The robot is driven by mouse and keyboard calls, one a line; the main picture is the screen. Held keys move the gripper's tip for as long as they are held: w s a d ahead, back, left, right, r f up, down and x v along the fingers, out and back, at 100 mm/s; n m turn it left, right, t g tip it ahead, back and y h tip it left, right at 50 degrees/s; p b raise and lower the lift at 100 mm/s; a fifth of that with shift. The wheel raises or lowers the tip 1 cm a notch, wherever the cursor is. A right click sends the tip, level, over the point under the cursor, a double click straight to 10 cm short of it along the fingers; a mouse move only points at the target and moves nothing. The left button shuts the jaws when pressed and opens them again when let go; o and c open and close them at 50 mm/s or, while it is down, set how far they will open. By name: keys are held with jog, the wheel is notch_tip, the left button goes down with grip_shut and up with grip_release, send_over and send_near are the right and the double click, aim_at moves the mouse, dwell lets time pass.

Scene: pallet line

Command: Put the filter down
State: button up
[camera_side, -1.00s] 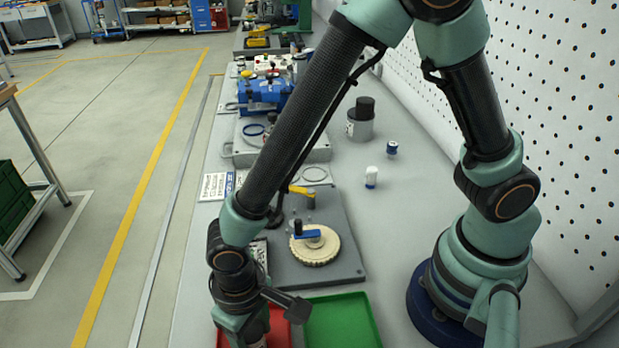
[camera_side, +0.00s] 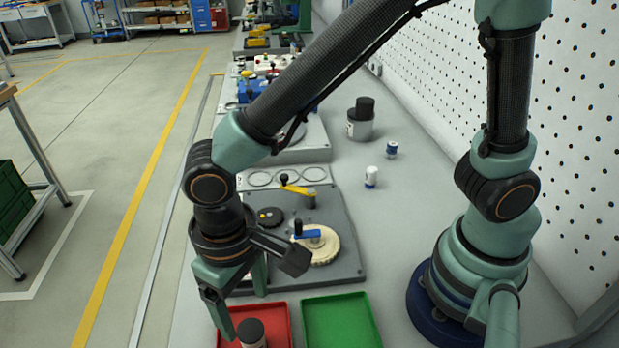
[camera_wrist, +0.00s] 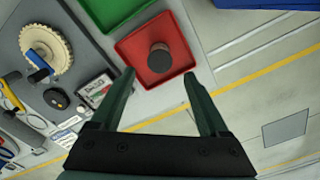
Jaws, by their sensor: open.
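The filter, a short cylinder with a dark top and a pale side (camera_side: 251,333), stands upright in the red tray (camera_side: 284,317) at the bottom of the side view. In the wrist view the filter (camera_wrist: 159,58) shows from above, near the middle of the red tray (camera_wrist: 182,38). My gripper (camera_side: 245,316) is open and empty, above the red tray and apart from the filter. In the wrist view its two fingertips (camera_wrist: 160,75) are spread wide, with the filter beyond them. The filter's lower part is cut off by the side view's bottom edge.
A green tray (camera_side: 340,320) is right of the red one. Behind them a grey plate (camera_side: 345,262) carries a cream gear (camera_side: 322,252) and a blue-handled part. A grey-black canister (camera_side: 360,128) and two small bottles stand farther back. A pegboard wall (camera_side: 560,130) bounds the right.

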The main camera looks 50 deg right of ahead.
jog(key=w+d+r+m+t+y, duration=0.1)
jog(key=w+d+r, duration=0.2)
jog(key=d+r, duration=0.3)
jog(key=w+d+r+t, duration=0.2)
jog(key=w+d+r, duration=0.15)
jog(key=d, duration=0.35)
jog(key=d+r+t, duration=0.1)
jog(key=d+r, duration=0.1)
jog(key=d, duration=0.4)
jog(key=s+d+r+t+h, duration=0.1)
jog(key=d+r, duration=0.1)
jog(key=d, duration=0.5)
jog(key=shift+s+d+r+m+t, duration=0.25)
jog(key=shift+d+m+t, duration=0.05)
jog(key=shift+m, duration=0.1)
